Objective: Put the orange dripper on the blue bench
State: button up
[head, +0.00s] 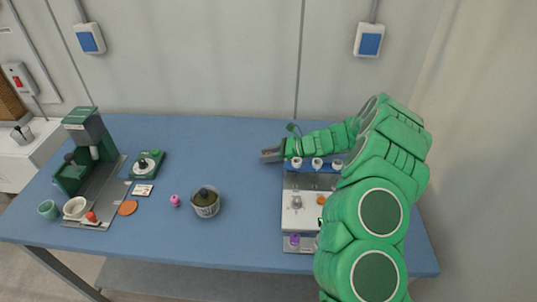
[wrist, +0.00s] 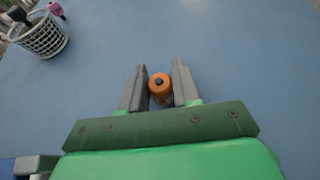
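The orange dripper (wrist: 160,92), a small orange piece with a dark round centre on top, sits between the two fingers of my gripper (wrist: 160,84) in the wrist view. Both fingers lie close against its sides, so my gripper looks shut on it. In the head view my gripper (head: 270,154) is low over the blue bench (head: 245,140), left of the white-and-grey station; the dripper is barely visible there. Whether its underside touches the bench cannot be told.
The station (head: 300,220) with small bottles stands right of my gripper, partly behind my arm. A basket-like pot (head: 206,203) and a pink item (head: 175,200) are at middle. A green machine (head: 88,150) stands left. Bench around my gripper's left is clear.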

jog(key=o, duration=0.5)
jog(key=shift+c, duration=0.2)
jog(key=shift+r, duration=0.1)
jog(key=v, duration=1.2)
jog(key=shift+r, duration=0.1)
